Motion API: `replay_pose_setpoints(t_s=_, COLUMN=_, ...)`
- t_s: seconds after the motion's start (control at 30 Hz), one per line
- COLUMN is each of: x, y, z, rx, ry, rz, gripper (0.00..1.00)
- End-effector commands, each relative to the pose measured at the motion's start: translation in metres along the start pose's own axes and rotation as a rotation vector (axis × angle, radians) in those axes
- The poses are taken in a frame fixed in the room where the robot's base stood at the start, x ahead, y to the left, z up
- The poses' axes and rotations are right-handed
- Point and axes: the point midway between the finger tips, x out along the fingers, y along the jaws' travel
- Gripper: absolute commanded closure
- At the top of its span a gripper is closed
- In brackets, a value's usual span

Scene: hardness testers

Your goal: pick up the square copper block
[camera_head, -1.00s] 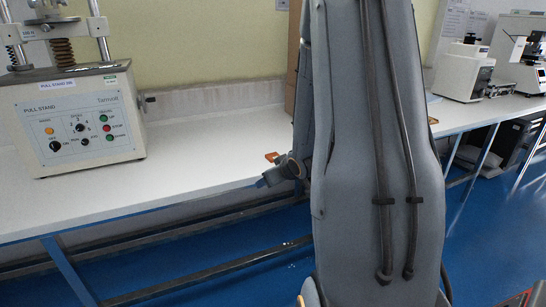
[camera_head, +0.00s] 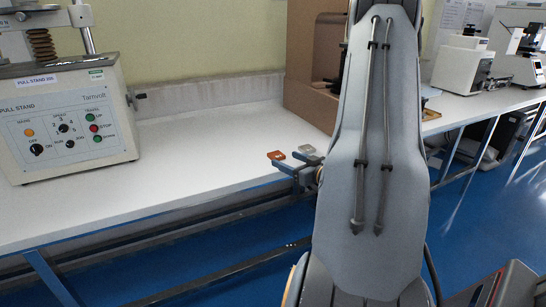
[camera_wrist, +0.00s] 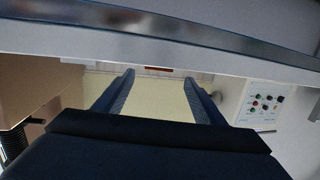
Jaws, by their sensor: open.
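The square copper block (camera_head: 276,155) lies on the white bench near its front edge, in the head view. My gripper (camera_head: 287,166) is just in front of and beside it at the bench edge, partly hidden by my arm. In the wrist view my gripper (camera_wrist: 158,88) has its two dark fingers spread, with nothing held between them. A small reddish-brown strip shows between the fingertips there; I cannot tell if it is the copper block. A grey square block (camera_head: 307,149) lies just right of the copper one.
A pull stand (camera_head: 65,125) stands on the left of the bench (camera_head: 205,155); it also shows in the wrist view (camera_wrist: 258,105). A brown open box (camera_head: 308,75) stands behind on the right. Bench between them is clear.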

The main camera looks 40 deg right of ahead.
Motion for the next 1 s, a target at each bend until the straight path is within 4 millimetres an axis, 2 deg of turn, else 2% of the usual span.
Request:
replay_pose_setpoints(t_s=0.4, x=0.049, y=0.003, z=0.002, rx=0.001, ry=-0.001, rz=0.006, gripper=0.36)
replay_pose_setpoints(t_s=0.7, x=0.055, y=0.002, z=0.001, rx=0.0, ry=-0.001, rz=0.005, gripper=0.36)
replay_pose_setpoints(t_s=0.77, x=0.055, y=0.002, z=0.001, rx=0.0, ry=-0.001, rz=0.005, gripper=0.45)
replay_pose_setpoints(t_s=1.0, x=0.055, y=0.001, z=0.001, rx=0.0, ry=-0.001, rz=0.004, gripper=0.85)
